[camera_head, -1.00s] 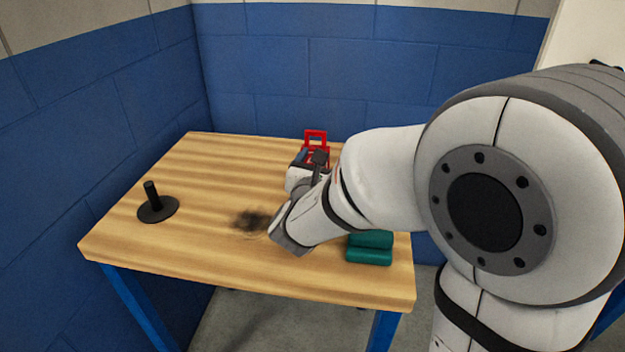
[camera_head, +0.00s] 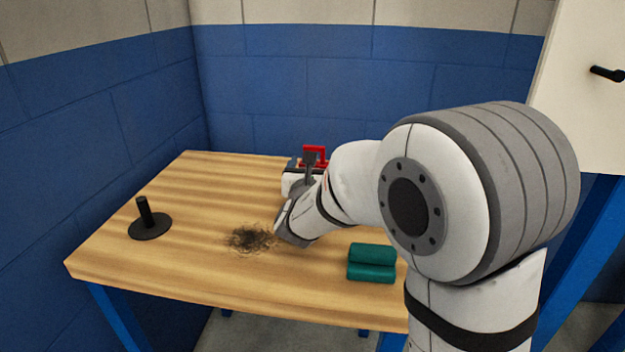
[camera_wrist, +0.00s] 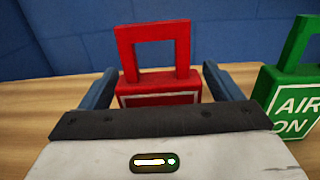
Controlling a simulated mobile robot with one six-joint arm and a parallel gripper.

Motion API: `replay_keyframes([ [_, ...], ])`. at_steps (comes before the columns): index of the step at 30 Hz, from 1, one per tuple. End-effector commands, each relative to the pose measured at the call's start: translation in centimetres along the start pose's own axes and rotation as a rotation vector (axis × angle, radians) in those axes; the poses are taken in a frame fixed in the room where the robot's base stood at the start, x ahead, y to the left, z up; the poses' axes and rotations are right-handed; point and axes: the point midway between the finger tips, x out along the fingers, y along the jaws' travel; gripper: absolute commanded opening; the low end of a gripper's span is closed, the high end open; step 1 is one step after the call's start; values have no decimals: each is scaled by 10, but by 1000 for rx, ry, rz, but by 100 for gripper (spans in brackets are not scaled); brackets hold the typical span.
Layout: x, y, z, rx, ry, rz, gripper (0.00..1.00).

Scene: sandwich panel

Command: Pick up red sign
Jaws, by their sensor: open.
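The red sign (camera_wrist: 160,82), a block with a square loop handle on top, stands upright on the wooden table (camera_wrist: 50,96). In the head view the red sign (camera_head: 320,153) shows only in part behind my arm. My gripper (camera_wrist: 158,74) is open, with one blue-grey finger on each side of the red sign's body. I cannot tell whether the fingers touch it. The sign's lower part is hidden by my gripper body in the wrist view. In the head view my gripper (camera_head: 298,176) is at the table's far side.
A green sign reading "AIR ON" (camera_wrist: 292,90) stands close to the right finger. A black round stand with a post (camera_head: 150,226), a dark tangled patch (camera_head: 251,238) and a teal block (camera_head: 371,264) are on the table. Blue walls enclose the back and left.

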Motion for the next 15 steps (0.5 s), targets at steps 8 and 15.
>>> replay_keyframes([
  [8,-1,0,0,0,1,1,71],
  [15,-1,1,0,0,1,1,51],
])
